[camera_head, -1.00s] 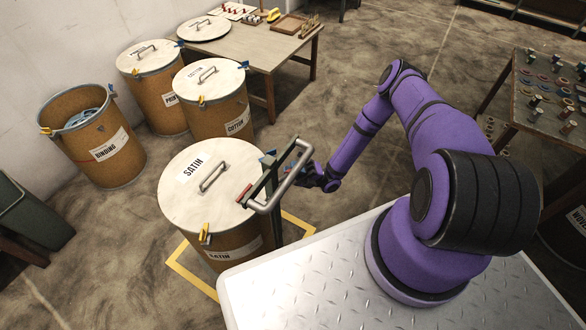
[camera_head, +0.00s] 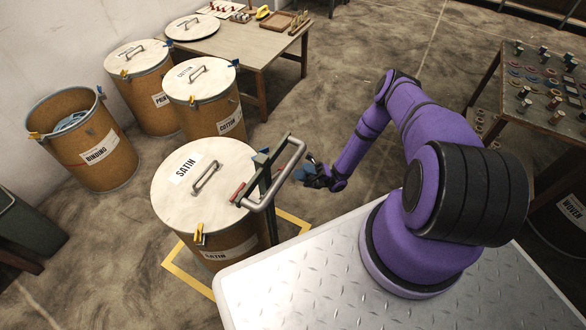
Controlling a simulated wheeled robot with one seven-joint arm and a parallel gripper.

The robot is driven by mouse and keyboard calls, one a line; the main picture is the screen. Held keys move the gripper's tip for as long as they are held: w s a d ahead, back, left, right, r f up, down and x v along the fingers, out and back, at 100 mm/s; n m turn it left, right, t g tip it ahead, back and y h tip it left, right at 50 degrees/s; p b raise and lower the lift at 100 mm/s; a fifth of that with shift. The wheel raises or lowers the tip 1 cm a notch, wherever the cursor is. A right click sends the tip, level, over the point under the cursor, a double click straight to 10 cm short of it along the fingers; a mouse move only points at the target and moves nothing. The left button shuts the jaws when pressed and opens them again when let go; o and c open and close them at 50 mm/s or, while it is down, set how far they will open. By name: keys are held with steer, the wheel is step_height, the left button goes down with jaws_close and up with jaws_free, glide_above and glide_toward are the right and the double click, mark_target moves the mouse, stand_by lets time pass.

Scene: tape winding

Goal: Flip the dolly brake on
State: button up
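The dolly's upright frame and bent grey handle (camera_head: 280,180) stand against the right side of the SATIN drum (camera_head: 205,190). A small red part (camera_head: 237,192) shows at the handle's left end; I cannot tell if it is the brake. The dolly's base and wheels are hidden below the drum and behind my base. My gripper (camera_head: 308,174) is just right of the handle, at about its height in the picture. It is small and dark there, and its fingers cannot be made out. I cannot tell if it touches the handle.
Yellow floor tape (camera_head: 187,268) outlines a square around the SATIN drum. The COTTON drum (camera_head: 208,105), another lidded drum (camera_head: 145,85) and the open BINDING drum (camera_head: 88,140) stand behind. A wooden table (camera_head: 245,42) is at the back, a table of spools (camera_head: 540,95) at right. Floor between them is clear.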

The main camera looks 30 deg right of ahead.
steer(key=shift+v, duration=1.4)
steer(key=w+r+n+g+h, duration=0.2)
steer(key=r+n+g+h, duration=0.7)
steer(key=r, duration=1.1)
steer(key=w+r+n+g+h, duration=0.25)
steer(key=r+n+h, duration=0.55)
steer(key=r+n, duration=0.85)
steer(key=s+a+r+n+t+h, duration=0.1)
steer(key=s+r+t+h, duration=0.3)
steer(key=r, duration=0.5)
steer(key=s+a+r+n+t+h, duration=0.15)
steer(key=s+r, duration=0.35)
steer(key=r, duration=0.5)
steer(key=s+r+n+t+h, duration=0.1)
steer(key=s+r+n+t, duration=0.2)
steer(key=s, duration=0.4)
steer(key=s+d+r+n+t+h, duration=0.1)
steer(key=s+r+n+t, duration=0.3)
steer(key=s, duration=0.4)
steer(key=shift+s+d+r+n+t+h, duration=0.25)
steer(key=shift+r+n+h, duration=0.2)
steer(key=shift+h, duration=0.3)
